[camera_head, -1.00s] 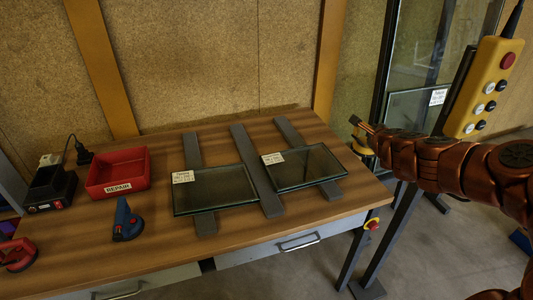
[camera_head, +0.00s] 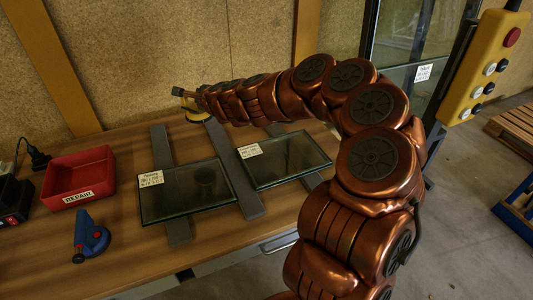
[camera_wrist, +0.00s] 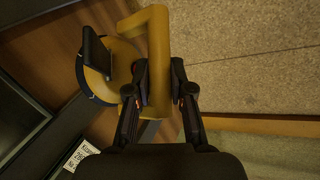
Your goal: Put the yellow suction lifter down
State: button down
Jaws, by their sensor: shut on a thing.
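The yellow suction lifter (camera_wrist: 158,50) is in my gripper (camera_wrist: 160,88), whose two black fingers are shut on its handle in the wrist view. Its round yellow pad with a black rim and a black lever shows to the left of the handle. In the head view the lifter (camera_head: 196,115) is small at the end of my arm, near the back of the workbench (camera_head: 120,255). My gripper (camera_head: 182,93) is partly hidden there. The lifter looks held above the bench; I cannot tell the exact gap.
Two glass panes (camera_head: 186,190) (camera_head: 285,160) with labels lie on grey bars. A red bin (camera_head: 78,178) marked REPAIR and a blue suction lifter (camera_head: 90,238) are at left. A dark charger (camera_head: 14,200) stands at the left edge.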

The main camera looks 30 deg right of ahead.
jog(key=s+d+f+n+g+y+b, duration=0.1)
jog(key=s+d+f+n+y+b, duration=0.25)
jog(key=s+b, duration=0.4)
jog(key=s+d+f+n+g+y+b, duration=0.2)
jog(key=s+d+b, duration=0.2)
jog(key=s, duration=0.6)
jog(key=s+d+f+n+g+y+b, duration=0.1)
jog(key=s+d+f+n+y+b, duration=0.15)
jog(key=s+b, duration=0.45)
jog(key=p, duration=0.2)
send_over(288, 153)
jog(key=f, duration=0.1)
jog(key=shift+s+f+y, duration=0.1)
jog(key=shift+f+y, duration=0.2)
jog(key=shift+f, duration=1.65)
jog(key=c, duration=1)
grip_release()
jog(key=shift+c, duration=0.2)
